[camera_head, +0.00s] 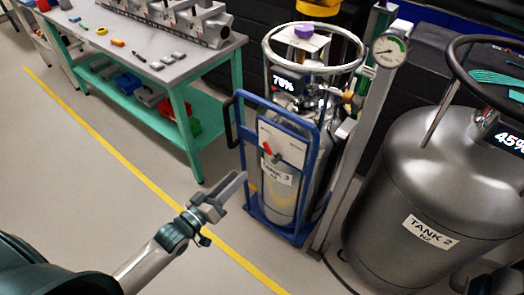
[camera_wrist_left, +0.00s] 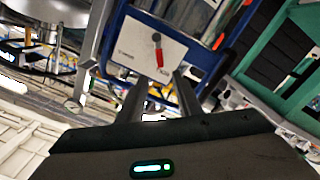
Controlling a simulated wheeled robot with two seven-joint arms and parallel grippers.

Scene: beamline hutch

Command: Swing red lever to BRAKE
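The red lever (camera_head: 268,150) sits on a white plate (camera_head: 288,147) on the front of the blue cart (camera_head: 248,100) that carries the TANK 3 cylinder. In the left wrist view the red lever (camera_wrist_left: 159,56) also shows on its white plate (camera_wrist_left: 138,46), beyond the fingers. The small labels on the plate are too blurred to read surely. My left gripper (camera_head: 238,182) is in front of and to the left of the cart, lower than the lever. In the wrist view its two fingers (camera_wrist_left: 158,90) are apart with nothing held between them. My right gripper is not visible.
The large TANK 2 dewar (camera_head: 400,185) stands at the right. A grey post with a gauge (camera_head: 388,50) rises beside the cart. A green-legged workbench (camera_head: 178,68) with small parts stands at upper left. The floor (camera_head: 110,190) around the yellow line is clear.

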